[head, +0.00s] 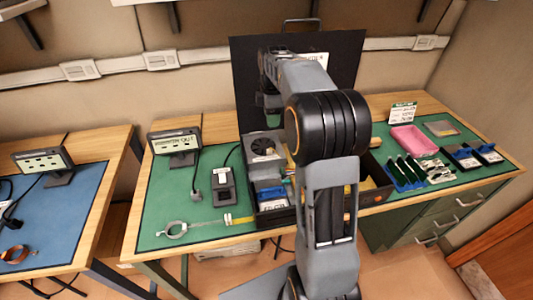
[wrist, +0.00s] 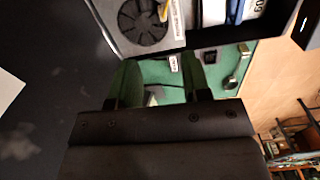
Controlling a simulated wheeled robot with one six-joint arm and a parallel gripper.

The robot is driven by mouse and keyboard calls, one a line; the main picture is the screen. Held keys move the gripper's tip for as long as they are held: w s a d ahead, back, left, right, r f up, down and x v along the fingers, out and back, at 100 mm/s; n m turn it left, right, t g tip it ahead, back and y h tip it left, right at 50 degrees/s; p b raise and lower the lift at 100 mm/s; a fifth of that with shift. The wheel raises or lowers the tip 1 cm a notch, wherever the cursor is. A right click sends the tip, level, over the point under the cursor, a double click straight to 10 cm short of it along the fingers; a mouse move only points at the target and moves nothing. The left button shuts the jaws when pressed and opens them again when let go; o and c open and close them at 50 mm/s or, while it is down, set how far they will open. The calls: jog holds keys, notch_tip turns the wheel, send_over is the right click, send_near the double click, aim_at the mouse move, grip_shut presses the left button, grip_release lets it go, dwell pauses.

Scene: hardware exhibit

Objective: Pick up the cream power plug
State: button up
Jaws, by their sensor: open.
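I cannot make out a cream power plug for certain in either view. In the head view, a dark plug-like piece (head: 196,195) lies on the green mat at the end of a black cable. My arm covers the middle of the table in the head view, and the gripper's tips are hard to see there.
A black open bin (head: 270,218) holds a grey fan unit (head: 264,147) and blue-labelled parts. A display panel (head: 174,143) stands at left. A black panel (head: 345,70) rises behind.

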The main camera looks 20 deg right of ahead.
aim_at(270, 151)
jog(key=shift+n, duration=0.3)
jog(key=f, duration=1.4)
jog(key=shift+s+d, duration=0.15)
jog(key=shift+s, duration=0.05)
jog(key=shift+c, duration=0.2)
grip_shut()
jog(key=shift+r, duration=0.1)
